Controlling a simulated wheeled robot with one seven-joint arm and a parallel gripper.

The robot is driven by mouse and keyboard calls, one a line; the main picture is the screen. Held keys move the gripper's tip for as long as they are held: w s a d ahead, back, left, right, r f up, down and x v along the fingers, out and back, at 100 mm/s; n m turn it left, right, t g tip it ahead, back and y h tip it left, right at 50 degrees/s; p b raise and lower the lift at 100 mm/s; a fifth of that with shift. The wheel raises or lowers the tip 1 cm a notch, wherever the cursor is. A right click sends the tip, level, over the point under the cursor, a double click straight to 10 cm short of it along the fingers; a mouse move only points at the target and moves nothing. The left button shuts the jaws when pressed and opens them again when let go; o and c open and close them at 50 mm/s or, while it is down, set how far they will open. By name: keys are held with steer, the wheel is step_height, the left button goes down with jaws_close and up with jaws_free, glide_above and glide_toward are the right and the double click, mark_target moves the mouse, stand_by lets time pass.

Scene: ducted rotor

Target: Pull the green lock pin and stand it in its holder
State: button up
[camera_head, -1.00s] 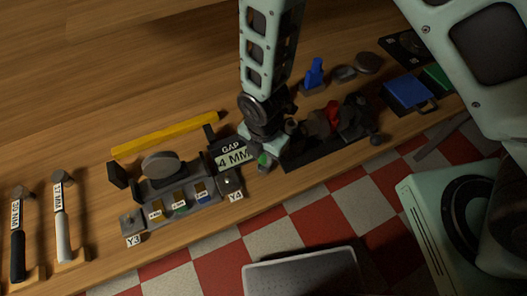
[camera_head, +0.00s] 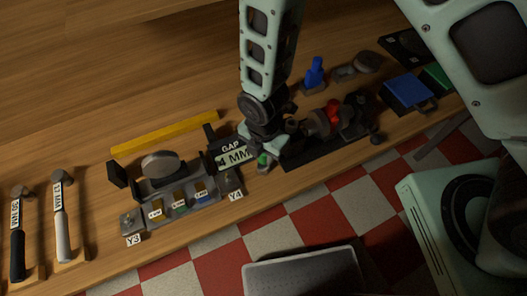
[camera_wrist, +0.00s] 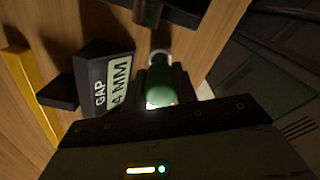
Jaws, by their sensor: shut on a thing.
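The green lock pin (camera_wrist: 174,82) stands between my fingers in the wrist view, with a pale grey round part at its far end. My gripper (camera_wrist: 160,92) is shut on it. In the head view, a small bit of the green pin (camera_head: 263,160) shows just below my gripper (camera_head: 266,152), low over the front of the bench beside the GAP 4 MM sign. I cannot tell whether the pin's lower end sits in a hole or hangs free. I cannot make out which part is its holder.
The GAP 4 MM sign (camera_head: 233,155) stands close on the left, with a grey block fixture (camera_head: 175,195) beyond it. A dark base with red and black parts (camera_head: 333,112) is close on the right. A yellow bar (camera_head: 165,132) lies behind the fixture. Two hammer-like tools (camera_head: 62,225) lie far left.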

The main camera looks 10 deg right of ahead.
mark_target(263, 160)
steer(key=shift+f, duration=0.35)
steer(key=shift+f+b, duration=1.2)
steer(key=shift+f, duration=0.1)
steer(key=shift+r, duration=0.15)
steer(key=shift+r+p, duration=1.1)
steer(key=shift+r, duration=0.2)
steer(key=shift+f, duration=0.2)
steer(key=shift+f+b, duration=1.15)
steer(key=shift+f, duration=0.05)
steer(key=o, duration=1)
